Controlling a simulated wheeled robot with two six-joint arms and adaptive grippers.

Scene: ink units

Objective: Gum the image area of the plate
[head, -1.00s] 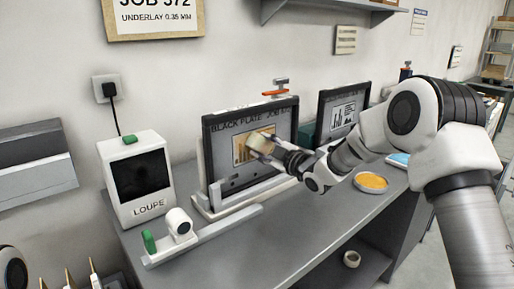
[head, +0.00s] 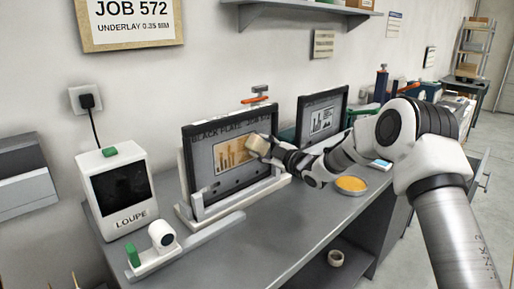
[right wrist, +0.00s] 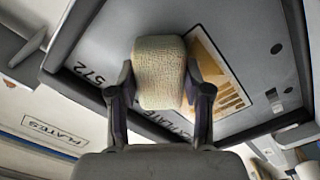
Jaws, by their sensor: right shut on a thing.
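The black plate (head: 190,150) stands upright in a light grey holder, facing me, lettered BLACK PLATE JOB with a number. Its image area (head: 222,158) is a tan rectangle with dark bars. My right gripper (head: 268,149) is shut on a pale sponge (head: 256,144) at the right end of the image area. In the right wrist view the sponge (right wrist: 160,72) sits between both fingers, over one end of the image area (right wrist: 222,88). Whether the sponge touches the plate I cannot tell. A round dish of orange gum (head: 350,184) stands on the bench. My left gripper is out of view.
A loupe unit (head: 120,190) stands left of the plate. A small white device with a green knob (head: 133,254) lies in front. A second framed plate (head: 321,118) stands behind to the right.

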